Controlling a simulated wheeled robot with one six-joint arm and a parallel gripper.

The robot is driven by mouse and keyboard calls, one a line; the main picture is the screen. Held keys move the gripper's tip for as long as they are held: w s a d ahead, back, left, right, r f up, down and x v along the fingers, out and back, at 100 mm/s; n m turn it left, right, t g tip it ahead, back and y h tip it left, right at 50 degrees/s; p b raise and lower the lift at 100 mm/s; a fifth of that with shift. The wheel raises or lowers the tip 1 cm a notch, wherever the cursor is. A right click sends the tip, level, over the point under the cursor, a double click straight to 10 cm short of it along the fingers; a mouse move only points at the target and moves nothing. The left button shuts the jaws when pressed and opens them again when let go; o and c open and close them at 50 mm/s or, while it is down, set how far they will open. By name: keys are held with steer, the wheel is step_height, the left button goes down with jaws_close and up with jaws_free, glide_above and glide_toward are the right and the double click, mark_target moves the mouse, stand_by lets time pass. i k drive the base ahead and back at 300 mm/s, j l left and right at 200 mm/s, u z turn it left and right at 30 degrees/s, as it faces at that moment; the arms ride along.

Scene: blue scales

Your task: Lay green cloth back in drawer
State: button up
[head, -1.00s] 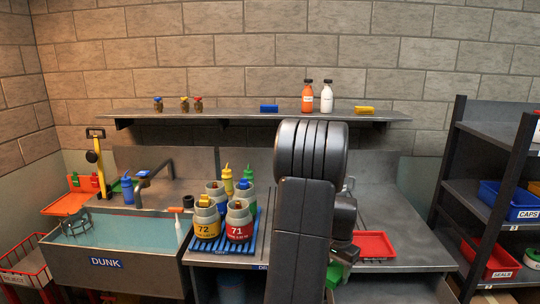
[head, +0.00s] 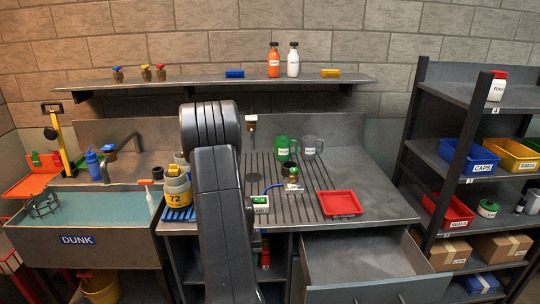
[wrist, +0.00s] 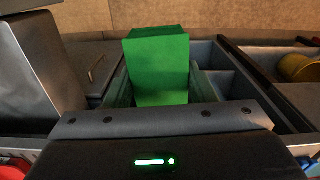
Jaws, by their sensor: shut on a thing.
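The green cloth (wrist: 160,70) is a folded block in the wrist view, held upright between the fingers of my gripper (wrist: 160,92). The gripper is shut on it. Behind and beside the cloth, the wrist view shows a grey divided compartment (wrist: 228,82). I cannot tell whether the cloth is above it or inside it. In the head view, an open grey drawer (head: 365,262) sticks out below the counter at the right and its visible floor is bare. My gripper and the cloth are hidden behind my arm in the head view.
On the counter (head: 385,185) stand a red tray (head: 340,203), a green mug (head: 285,148) and a grey mug (head: 312,145). A water-filled sink (head: 85,215) is at the left. A dark shelf rack (head: 425,150) with bins stands close right of the drawer.

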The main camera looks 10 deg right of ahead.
mark_target(362, 276)
steer(key=l+u, duration=0.1)
steer(key=l, duration=0.4)
steer(key=k+l+u, duration=0.1)
steer(key=l, duration=0.45)
steer(key=l+u, duration=0.1)
steer(key=l, duration=0.4)
steer(key=k+l+u, duration=0.1)
steer(key=l, duration=0.4)
